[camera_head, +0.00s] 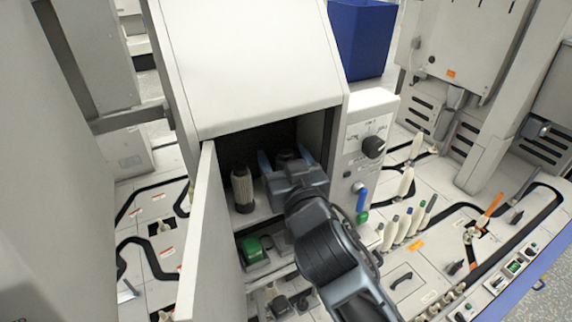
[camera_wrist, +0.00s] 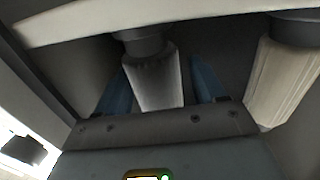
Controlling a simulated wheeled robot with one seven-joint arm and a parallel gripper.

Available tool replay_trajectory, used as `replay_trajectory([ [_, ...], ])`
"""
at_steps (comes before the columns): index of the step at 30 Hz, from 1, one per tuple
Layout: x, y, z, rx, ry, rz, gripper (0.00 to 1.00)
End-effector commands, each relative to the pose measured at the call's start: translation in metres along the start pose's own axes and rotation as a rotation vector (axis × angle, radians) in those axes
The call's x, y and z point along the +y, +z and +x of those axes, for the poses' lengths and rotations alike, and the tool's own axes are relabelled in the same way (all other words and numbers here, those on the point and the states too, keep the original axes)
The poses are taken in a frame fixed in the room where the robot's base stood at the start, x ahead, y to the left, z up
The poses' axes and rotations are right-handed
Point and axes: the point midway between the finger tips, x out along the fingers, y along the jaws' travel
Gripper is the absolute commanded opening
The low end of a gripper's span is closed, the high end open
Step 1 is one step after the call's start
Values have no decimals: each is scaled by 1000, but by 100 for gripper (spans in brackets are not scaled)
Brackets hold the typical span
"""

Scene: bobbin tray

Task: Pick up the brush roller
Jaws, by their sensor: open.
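Two upright roller-like things stand in the open cabinet. One has a cream, ribbed body and dark ends (camera_head: 242,190); in the wrist view this cream roller (camera_wrist: 283,82) is at the right, outside the fingers. The other, a grey roller with a dark collar (camera_wrist: 155,82), stands between my two blue fingers in the wrist view; in the head view my gripper mostly hides it. I cannot tell for certain which is the brush roller. My gripper (camera_head: 286,160) reaches into the cabinet, open, its fingers on either side of the grey roller. Contact is not clear.
The cabinet door (camera_head: 200,235) is swung open at the left, close to the cream roller. A control panel with a black knob (camera_head: 373,147) is on the right. A green object (camera_head: 251,248) lies below the shelf. A blue bin (camera_head: 360,40) stands behind.

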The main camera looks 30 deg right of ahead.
Motion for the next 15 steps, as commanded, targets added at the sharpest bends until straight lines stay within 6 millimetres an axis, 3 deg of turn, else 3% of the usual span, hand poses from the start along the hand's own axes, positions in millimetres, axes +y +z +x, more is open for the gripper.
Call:
replay_trajectory([
  [5, 0, 0, 0, 0, 0, 0, 69],
  [15, 0, 0, 0, 0, -1, 0, 37],
])
